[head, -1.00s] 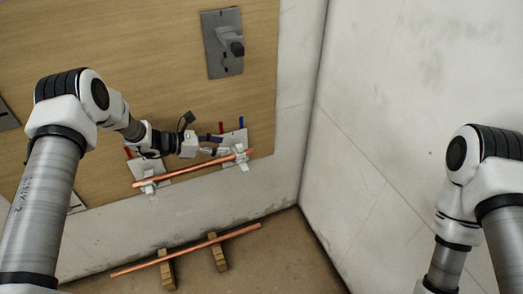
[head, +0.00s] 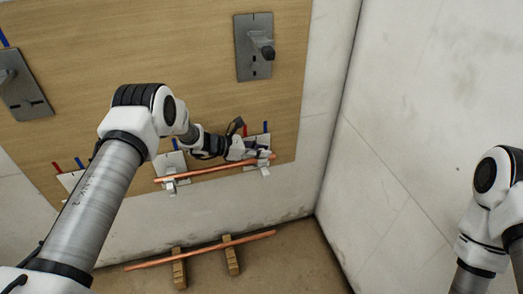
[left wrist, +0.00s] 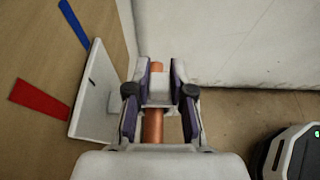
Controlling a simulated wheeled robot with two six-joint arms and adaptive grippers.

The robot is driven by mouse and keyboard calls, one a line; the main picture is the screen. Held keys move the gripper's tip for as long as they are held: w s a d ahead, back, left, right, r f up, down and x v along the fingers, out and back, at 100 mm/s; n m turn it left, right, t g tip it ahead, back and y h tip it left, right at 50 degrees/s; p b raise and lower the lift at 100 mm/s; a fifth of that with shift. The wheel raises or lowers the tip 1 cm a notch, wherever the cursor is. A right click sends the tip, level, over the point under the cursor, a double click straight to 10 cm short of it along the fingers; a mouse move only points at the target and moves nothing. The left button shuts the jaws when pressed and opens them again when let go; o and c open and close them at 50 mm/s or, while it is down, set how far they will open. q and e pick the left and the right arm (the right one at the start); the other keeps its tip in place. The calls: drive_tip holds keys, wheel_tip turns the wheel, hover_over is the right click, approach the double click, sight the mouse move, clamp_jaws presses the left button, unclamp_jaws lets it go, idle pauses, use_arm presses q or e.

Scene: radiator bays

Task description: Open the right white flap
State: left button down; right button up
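The right white flap (head: 264,163) sits at the pipe on the right plate. Another white flap (head: 170,185) sits at the pipe's left part. My left gripper (head: 256,153) is at the right plate, partly hiding it. In the left wrist view, its purple-lined fingers (left wrist: 159,92) stand apart, one on each side of the white flap (left wrist: 159,88) and the copper pipe (left wrist: 153,126). I cannot tell whether they touch the flap. My right gripper is out of view.
A second copper pipe (head: 225,244) lies on wooden blocks (head: 231,260) on the floor. Grey plates with brackets (head: 254,50) are higher on the board. A white wall (head: 415,130) stands at the right. Floor right of the blocks is clear.

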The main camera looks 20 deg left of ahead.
sight(266, 174)
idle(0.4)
use_arm(q)
drive_tip(key=shift+s+d+f+m+t+y+b, duration=0.1)
drive_tip(key=shift+s+d+m+t+y+b, duration=0.3)
drive_tip(key=shift+m+b, duration=0.7)
drive_tip(key=m+t+b, duration=0.1)
drive_tip(key=b, duration=0.2)
drive_tip(key=s+m+t+b, duration=0.1)
drive_tip(key=b, duration=0.2)
drive_tip(key=d+f+m+t+b, duration=0.1)
drive_tip(key=b, duration=0.2)
drive_tip(key=shift+s+f+m+y+b, duration=0.1)
drive_tip(key=shift+s+m+y+b, duration=0.3)
drive_tip(key=m+t+b, duration=0.1)
drive_tip(key=m+b, duration=0.1)
drive_tip(key=b, duration=0.3)
drive_tip(key=s+f+m+t+b, duration=0.1)
drive_tip(key=m+b, duration=0.1)
drive_tip(key=b, duration=0.4)
drive_tip(key=d+m+t+b, duration=0.1)
drive_tip(key=m+b, duration=0.1)
drive_tip(key=b, duration=0.4)
drive_tip(key=shift+s+f, duration=0.3)
drive_tip(key=shift+s, duration=0.05)
drive_tip(key=shift+d+r+m+b, duration=0.1)
drive_tip(key=shift+r+m+b, duration=0.1)
drive_tip(key=shift+m+b, duration=0.5)
drive_tip(key=shift+t, duration=0.3)
